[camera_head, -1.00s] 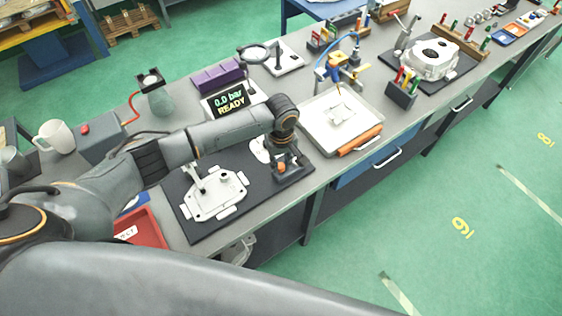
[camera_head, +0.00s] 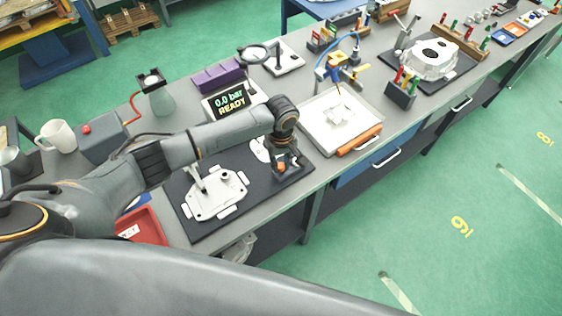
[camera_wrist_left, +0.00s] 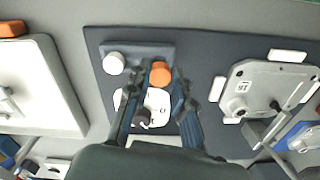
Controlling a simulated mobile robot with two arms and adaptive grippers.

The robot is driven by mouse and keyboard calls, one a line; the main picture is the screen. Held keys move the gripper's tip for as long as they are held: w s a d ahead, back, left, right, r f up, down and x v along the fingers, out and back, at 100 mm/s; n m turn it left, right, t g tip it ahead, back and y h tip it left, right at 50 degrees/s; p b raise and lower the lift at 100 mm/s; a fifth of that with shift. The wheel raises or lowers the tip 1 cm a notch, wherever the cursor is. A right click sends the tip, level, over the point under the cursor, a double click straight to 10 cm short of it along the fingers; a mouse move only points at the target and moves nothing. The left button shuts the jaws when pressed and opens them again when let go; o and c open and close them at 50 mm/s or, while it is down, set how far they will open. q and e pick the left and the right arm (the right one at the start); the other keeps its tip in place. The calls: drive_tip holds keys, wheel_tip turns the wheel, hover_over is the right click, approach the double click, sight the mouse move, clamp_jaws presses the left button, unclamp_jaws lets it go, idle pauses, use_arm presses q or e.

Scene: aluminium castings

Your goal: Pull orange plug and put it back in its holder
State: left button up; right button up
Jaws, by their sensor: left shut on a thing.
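My left gripper (camera_head: 282,166) reaches down at the front right of the dark mat (camera_head: 240,160). In the left wrist view its fingers (camera_wrist_left: 160,86) are shut on the orange plug (camera_wrist_left: 160,74). The plug is over the right end of the dark holder block (camera_wrist_left: 140,50); I cannot tell whether it is seated or just above. A white plug (camera_wrist_left: 113,63) is at the holder's left end. The white casting (camera_head: 214,194) lies flat on the mat, left of the gripper. My right gripper is not in view.
A white tray (camera_head: 365,126) with an orange bar (camera_head: 359,141) stands to the right of the mat. A red bin (camera_head: 150,226) is at left. A display (camera_head: 233,102) reads "0.0 bar READY". A clamp post (camera_head: 198,178) rises over the casting.

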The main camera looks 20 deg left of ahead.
sight(281, 166)
use_arm(q)
drive_tip(key=shift+f+b, duration=0.65)
drive_tip(key=shift+f, duration=0.6)
drive_tip(key=o, duration=0.8)
drive_tip(key=shift+r, duration=0.1)
wheel_tip(281, 166, up, 12)
idle(0.3)
